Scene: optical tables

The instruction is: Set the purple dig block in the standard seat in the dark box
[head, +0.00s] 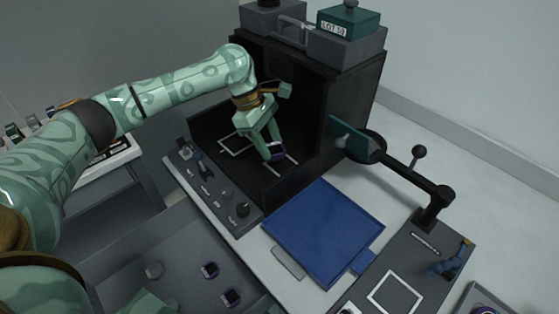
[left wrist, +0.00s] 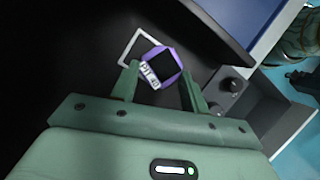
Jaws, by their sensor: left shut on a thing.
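The purple block (head: 276,154) is between the fingers of my left gripper (head: 272,148), which is shut on it inside the dark box (head: 347,105). In the left wrist view the purple block (left wrist: 171,58) has a dark square face and a white label whose print is hard to read. My left gripper (left wrist: 159,75) has a finger on each side of it. A white square outline (head: 222,147) is on the box floor, left of the gripper. Another white outline (head: 290,160) is partly hidden by the block and gripper. I cannot tell which is the standard seat, or whether the block touches the floor.
A control strip (head: 216,190) runs along the box's front left edge. A blue mat (head: 325,230) lies in front. A black jointed arm with a teal plate (head: 350,138) stands at the right opening.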

